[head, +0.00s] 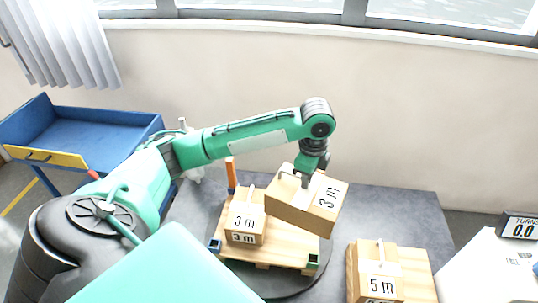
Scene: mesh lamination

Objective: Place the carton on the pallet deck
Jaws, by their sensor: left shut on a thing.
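My left gripper (308,181) reaches in over the table and is shut on a carton (291,214) marked "3 m", gripping it at the top. This carton is tilted in the picture and hangs over the right rear part of the pallet deck (272,250). Its underside is hidden, so I cannot tell how large the gap below it is. A second "3 m" carton (246,217) sits on the left part of the pallet deck, close beside the held one. My right gripper is not in view.
An orange post (231,176) stands at the pallet's rear left. A "5 m" carton (386,268) stands on the dark table (400,215) at the right front. A white unit with a "TURNS 0.0" display (520,227) is at far right. A blue cart (100,118) stands left.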

